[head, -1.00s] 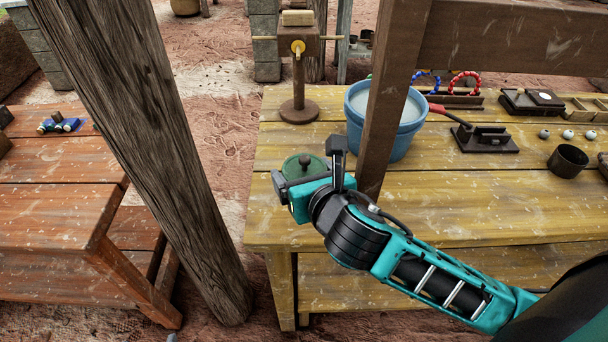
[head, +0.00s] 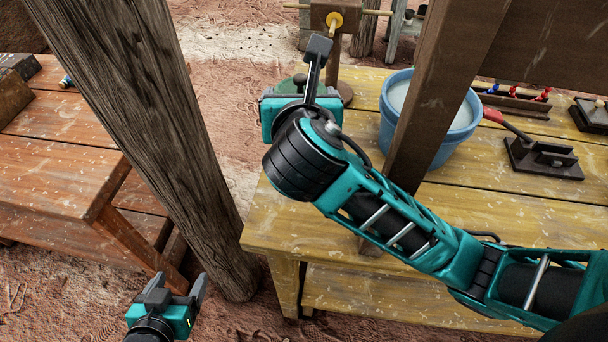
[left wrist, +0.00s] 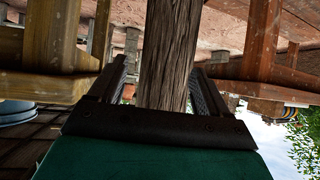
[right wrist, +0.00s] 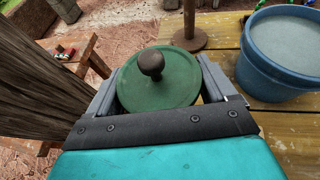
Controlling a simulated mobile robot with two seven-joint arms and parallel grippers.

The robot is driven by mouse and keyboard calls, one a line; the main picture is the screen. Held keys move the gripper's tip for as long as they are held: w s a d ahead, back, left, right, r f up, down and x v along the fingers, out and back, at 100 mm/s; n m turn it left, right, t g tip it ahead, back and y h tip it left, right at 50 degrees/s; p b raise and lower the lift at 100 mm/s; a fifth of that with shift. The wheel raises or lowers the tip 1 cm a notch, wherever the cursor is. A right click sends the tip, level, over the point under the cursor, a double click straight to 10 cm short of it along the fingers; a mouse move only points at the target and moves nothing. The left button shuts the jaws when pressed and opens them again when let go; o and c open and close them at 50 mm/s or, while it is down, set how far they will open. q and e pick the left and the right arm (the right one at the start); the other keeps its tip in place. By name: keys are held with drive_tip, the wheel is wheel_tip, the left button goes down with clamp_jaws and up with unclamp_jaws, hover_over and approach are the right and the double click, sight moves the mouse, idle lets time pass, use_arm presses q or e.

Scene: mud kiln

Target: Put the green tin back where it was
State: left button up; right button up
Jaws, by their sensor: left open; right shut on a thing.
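The green tin (head: 293,84) is round, with a dark knob on its lid. In the head view it is mostly hidden behind my right gripper (head: 300,92). In the right wrist view the tin (right wrist: 157,88) sits upright between the two fingers of my right gripper (right wrist: 157,88), which is shut on it. It shows against the left edge of the yellow table (head: 460,205), near the wooden stand (head: 337,88). I cannot tell its height. My left gripper (head: 177,290) is open and empty at the lower left, low beside the post.
A thick wooden post (head: 150,130) leans between the yellow table and the red-brown table (head: 60,160). A blue bucket (head: 432,125) stands behind a brown upright beam (head: 425,110). A black tool with a red handle (head: 545,158) lies to the right.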

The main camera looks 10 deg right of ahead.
wheel_tip(320, 180, down, 13)
drive_tip(key=b, duration=0.3)
drive_tip(key=shift+r+b, duration=0.1)
drive_tip(key=shift+b, duration=0.2)
drive_tip(key=shift+f, duration=0.45)
wheel_tip(320, 180, down, 4)
drive_tip(key=shift+r+b, duration=0.2)
drive_tip(key=shift+b, duration=0.55)
drive_tip(key=shift+f, duration=0.25)
drive_tip(key=o, duration=1)
drive_tip(key=shift+c, duration=0.2)
